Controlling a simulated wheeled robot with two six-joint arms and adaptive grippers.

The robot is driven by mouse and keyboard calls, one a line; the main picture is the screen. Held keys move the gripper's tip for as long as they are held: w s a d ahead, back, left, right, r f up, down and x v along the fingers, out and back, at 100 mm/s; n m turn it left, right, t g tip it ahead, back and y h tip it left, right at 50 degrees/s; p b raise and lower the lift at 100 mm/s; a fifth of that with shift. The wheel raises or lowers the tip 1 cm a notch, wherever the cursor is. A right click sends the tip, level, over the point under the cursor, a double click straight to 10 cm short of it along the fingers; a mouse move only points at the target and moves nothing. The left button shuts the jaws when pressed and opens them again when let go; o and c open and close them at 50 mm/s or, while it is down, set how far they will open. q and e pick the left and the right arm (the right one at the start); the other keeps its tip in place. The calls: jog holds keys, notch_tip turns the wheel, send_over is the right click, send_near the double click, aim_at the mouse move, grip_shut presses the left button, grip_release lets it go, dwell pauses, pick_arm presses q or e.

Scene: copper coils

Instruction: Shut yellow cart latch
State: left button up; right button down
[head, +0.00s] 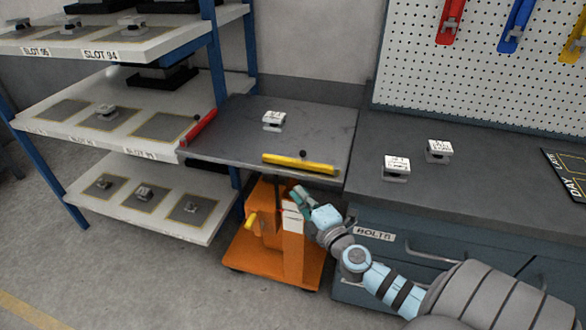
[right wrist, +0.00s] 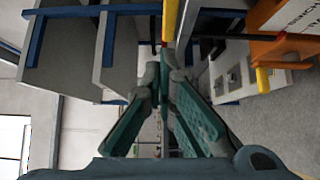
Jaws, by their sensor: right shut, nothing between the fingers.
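The yellow cart latch (head: 299,164) is a long yellow bar with a small black knob, lying along the front edge of the dark cart top (head: 320,127). I cannot tell whether it is fastened. It also shows in the right wrist view (right wrist: 170,20), just beyond the fingertips. My right gripper (head: 298,194) is shut and empty. It is below the bar, in front of the upper part of the orange cart base (head: 293,253). In the right wrist view the teal fingers (right wrist: 165,65) come together at the tips, apparently with nothing held. My left gripper is out of view.
A red bar (head: 198,128) lies along the cart top's left edge, beside the shelf rack (head: 150,222). A small labelled metal piece (head: 273,121) sits on the cart top. The workbench (head: 480,190) with drawers adjoins on the right. Floor is clear at lower left.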

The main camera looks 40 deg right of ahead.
jog(key=w+d, duration=0.1)
jog(key=w, duration=0.2)
jog(key=w+d, duration=0.1)
jog(key=w, duration=0.1)
jog(key=w+d, duration=0.1)
jog(key=w, duration=0.2)
jog(key=shift+w+d+f+b, duration=0.1)
jog(key=shift+w+d+b, duration=0.2)
jog(key=shift+w+d, duration=0.25)
jog(key=shift+d, duration=0.25)
